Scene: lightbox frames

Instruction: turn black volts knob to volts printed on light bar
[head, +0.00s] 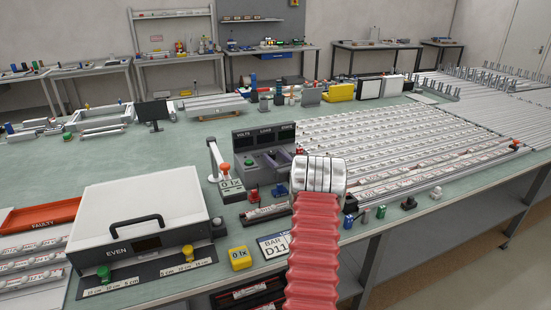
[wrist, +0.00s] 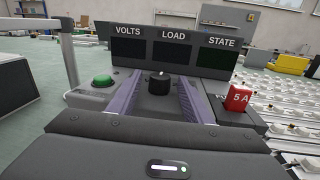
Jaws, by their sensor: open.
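The black knob (wrist: 159,84) stands on the sloped front of a dark grey console, below its VOLTS, LOAD and STATE displays (wrist: 173,52). A small pale mark shows at the knob's top. My gripper (wrist: 160,77) is open, with one purple-grey finger on each side of the knob. A gap shows on both sides; contact is not visible. The displays look dark, with no readable number. In the head view the console (head: 264,138) stands beyond my silver wrist. Labelled light bars (head: 400,150) lie in rows at right; their printed volts are too small to read.
A green button (wrist: 102,81) is left of the fingers and a red 5 A block (wrist: 238,98) is right.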

